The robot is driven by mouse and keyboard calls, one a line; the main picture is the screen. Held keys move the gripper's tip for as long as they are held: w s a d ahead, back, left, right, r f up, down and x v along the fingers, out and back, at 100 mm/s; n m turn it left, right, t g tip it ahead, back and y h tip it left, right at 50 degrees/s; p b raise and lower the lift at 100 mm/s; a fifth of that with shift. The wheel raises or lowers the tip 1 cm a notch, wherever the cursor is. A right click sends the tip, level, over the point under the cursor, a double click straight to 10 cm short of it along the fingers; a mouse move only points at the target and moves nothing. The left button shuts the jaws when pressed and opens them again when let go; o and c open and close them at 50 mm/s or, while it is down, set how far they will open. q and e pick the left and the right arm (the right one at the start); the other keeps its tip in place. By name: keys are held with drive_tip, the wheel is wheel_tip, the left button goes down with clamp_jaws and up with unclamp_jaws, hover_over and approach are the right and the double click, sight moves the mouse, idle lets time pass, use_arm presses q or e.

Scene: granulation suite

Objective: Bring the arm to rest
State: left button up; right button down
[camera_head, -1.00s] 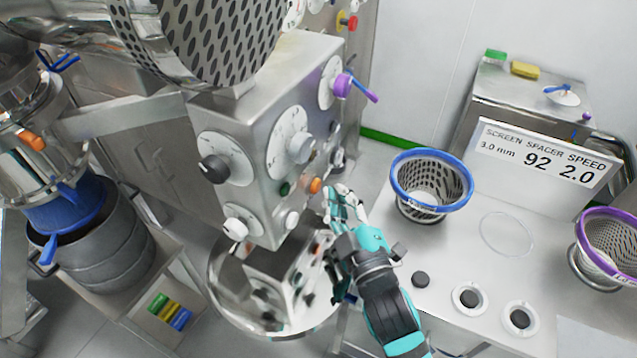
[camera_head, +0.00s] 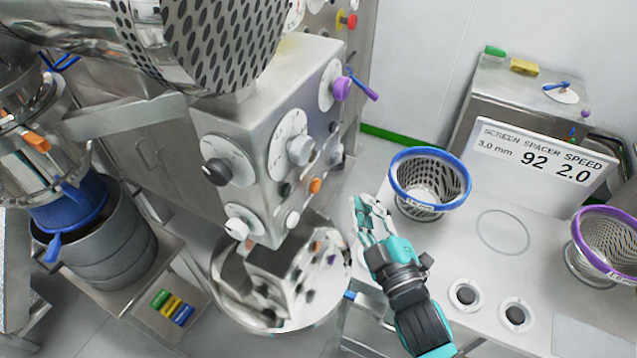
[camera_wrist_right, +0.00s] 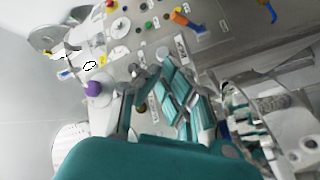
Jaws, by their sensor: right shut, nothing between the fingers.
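My right gripper (camera_head: 369,218) is shut and empty in the head view. It is held between the steel control box (camera_head: 262,150) and the blue-rimmed screen basket (camera_head: 430,185), apart from both. My right arm (camera_head: 408,295) comes up from the bottom edge, teal and dark grey. In the right wrist view the gripper's teal and metal fingers (camera_wrist_right: 172,100) show in front of a panel with knobs. My left gripper does not show in either view.
A perforated drum (camera_head: 215,45) hangs above the control box. A steel barrel (camera_head: 100,250) stands at the left.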

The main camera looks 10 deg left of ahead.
drive_tip(key=shift+f, duration=0.1)
idle(0.7)
drive_tip(key=s+d+f+m+g+h, duration=0.1)
drive_tip(key=d+f+m+g+h, duration=0.2)
drive_tip(key=d+f+m+h, duration=0.25)
drive_tip(key=s+d+f+m+g+h, duration=0.1)
drive_tip(key=s+d+f+m+g, duration=0.45)
drive_tip(key=s, duration=0.45)
drive_tip(key=s+d+f+m+g+h, duration=0.2)
drive_tip(key=s+d+f+g, duration=0.35)
drive_tip(key=s+d, duration=0.3)
drive_tip(key=s+f+b, duration=0.1)
drive_tip(key=s+f, duration=0.2)
drive_tip(key=f, duration=2.7)
drive_tip(key=s+d+f+g, duration=0.1)
drive_tip(key=s+d+f, duration=0.1)
drive_tip(key=s+f, duration=1.2)
drive_tip(key=shift+s+f+g+b, duration=0.3)
drive_tip(key=shift+s+f+g, duration=0.1)
drive_tip(key=shift+s, duration=0.7)
